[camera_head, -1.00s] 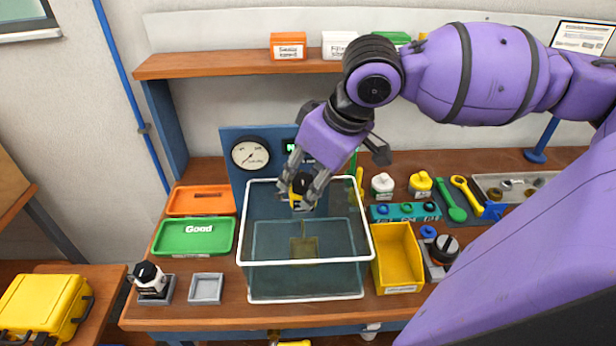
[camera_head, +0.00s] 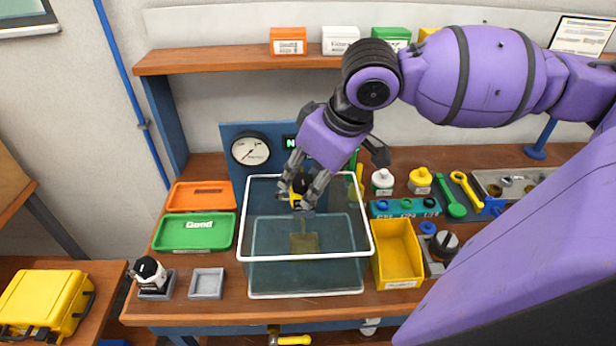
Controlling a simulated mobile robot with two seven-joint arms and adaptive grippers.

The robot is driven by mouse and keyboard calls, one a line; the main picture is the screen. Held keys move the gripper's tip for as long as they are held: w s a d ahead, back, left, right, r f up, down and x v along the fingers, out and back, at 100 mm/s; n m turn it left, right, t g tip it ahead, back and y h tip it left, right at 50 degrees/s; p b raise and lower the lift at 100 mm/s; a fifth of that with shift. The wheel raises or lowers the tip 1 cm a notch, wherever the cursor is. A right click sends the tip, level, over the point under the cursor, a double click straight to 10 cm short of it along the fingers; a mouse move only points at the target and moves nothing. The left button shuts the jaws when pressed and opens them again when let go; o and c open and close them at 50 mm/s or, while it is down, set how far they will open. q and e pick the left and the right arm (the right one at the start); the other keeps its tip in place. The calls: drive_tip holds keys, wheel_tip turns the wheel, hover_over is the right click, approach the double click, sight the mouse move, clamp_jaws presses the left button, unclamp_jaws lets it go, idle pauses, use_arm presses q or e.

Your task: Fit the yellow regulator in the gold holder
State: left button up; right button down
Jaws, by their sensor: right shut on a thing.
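My right gripper (camera_head: 300,192) reaches in from the right and is shut on the yellow regulator (camera_head: 293,198), a small yellow part with a black top. The fingers hide much of it. It hangs at the mouth of the clear, white-rimmed tank (camera_head: 246,215). The gold holder (camera_head: 304,243) is a dull gold block seen through the glass low in the tank, under the regulator and a little to its right. There is a visible gap between the regulator and the holder. My left gripper is out of view.
A gauge panel (camera_head: 231,190) stands behind the tank. Green (camera_head: 172,241) and orange (camera_head: 179,203) trays lie left, a yellow bin (camera_head: 398,254) right. A black-and-white part on a stand (camera_head: 150,276) and an empty grey tray (camera_head: 207,284) sit front left.

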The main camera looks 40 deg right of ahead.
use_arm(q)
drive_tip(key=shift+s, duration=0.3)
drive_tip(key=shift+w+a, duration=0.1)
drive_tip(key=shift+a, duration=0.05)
use_arm(e)
drive_tip(key=shift+f, duration=0.3)
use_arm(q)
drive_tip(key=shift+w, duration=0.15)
use_arm(e)
drive_tip(key=shift+f, duration=0.1)
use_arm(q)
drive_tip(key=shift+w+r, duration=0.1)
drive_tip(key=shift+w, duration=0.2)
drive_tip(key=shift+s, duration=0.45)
use_arm(e)
drive_tip(key=shift+f, duration=0.5)
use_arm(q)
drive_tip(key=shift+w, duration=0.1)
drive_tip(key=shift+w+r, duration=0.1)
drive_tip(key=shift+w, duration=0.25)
use_arm(e)
drive_tip(key=shift+f, duration=0.1)
drive_tip(key=shift+f, duration=0.3)
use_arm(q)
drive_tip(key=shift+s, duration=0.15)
use_arm(e)
drive_tip(key=shift+f, duration=0.1)
